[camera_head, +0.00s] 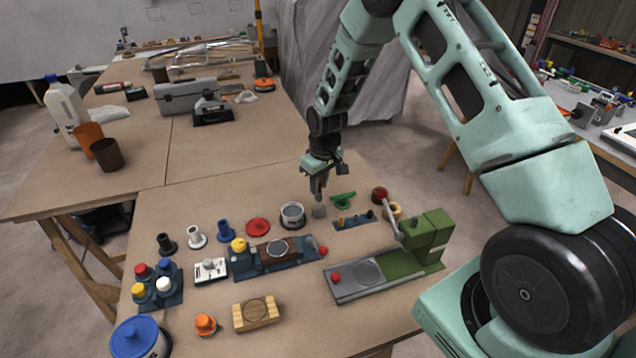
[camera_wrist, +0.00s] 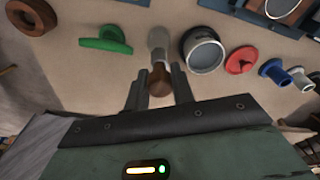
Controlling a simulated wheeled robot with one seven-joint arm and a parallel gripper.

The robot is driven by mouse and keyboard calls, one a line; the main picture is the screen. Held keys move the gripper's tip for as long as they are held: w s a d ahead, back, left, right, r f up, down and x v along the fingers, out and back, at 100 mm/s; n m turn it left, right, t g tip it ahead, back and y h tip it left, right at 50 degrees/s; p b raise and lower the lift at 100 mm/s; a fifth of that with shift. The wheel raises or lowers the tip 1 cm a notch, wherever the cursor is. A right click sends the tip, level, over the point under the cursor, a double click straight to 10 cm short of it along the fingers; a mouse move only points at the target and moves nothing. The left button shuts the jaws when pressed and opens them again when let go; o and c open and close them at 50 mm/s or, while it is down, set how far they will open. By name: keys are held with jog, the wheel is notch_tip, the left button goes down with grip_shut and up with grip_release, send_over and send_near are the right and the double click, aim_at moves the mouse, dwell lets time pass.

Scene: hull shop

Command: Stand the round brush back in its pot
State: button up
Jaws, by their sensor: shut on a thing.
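The round brush (camera_wrist: 158,42) has a brown handle part and a pale grey head. In the wrist view my gripper (camera_wrist: 159,88) is shut on its brown part, and the grey head points away from the jaws. In the head view my gripper (camera_head: 318,192) points down at the table, with the grey brush head (camera_head: 319,212) just below it. I cannot tell whether the head touches the table. A round grey metal pot (camera_head: 292,215) with a dark base stands just left of the brush. In the wrist view this pot (camera_wrist: 204,54) is right of the brush, apart from it.
A green handled piece (camera_head: 342,199) lies right of the brush, and a red disc (camera_head: 257,227) lies left of the pot. A blue rack (camera_head: 354,222) and a green-grey machine (camera_head: 400,262) stand in front right. Bare table lies behind the pot.

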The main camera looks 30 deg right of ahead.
aim_at(320, 191)
jog(key=shift+f+b, duration=1.3)
jog(key=shift+f, duration=0.95)
jog(key=shift+f+b, duration=0.35)
jog(key=shift+f, duration=0.2)
jog(key=o, duration=0.7)
jog(key=shift+s+d+r+p, duration=0.1)
jog(key=shift+s+r+p, duration=0.1)
jog(key=shift+r+p, duration=1.35)
jog(key=shift+s+a+r+p, duration=0.1)
jog(key=shift+s+r+p, duration=0.15)
jog(key=shift+r+p, duration=1.3)
jog(key=shift+s+d+r+p, duration=0.15)
jog(key=shift+r+p, duration=0.55)
jog(key=shift+r, duration=1.7)
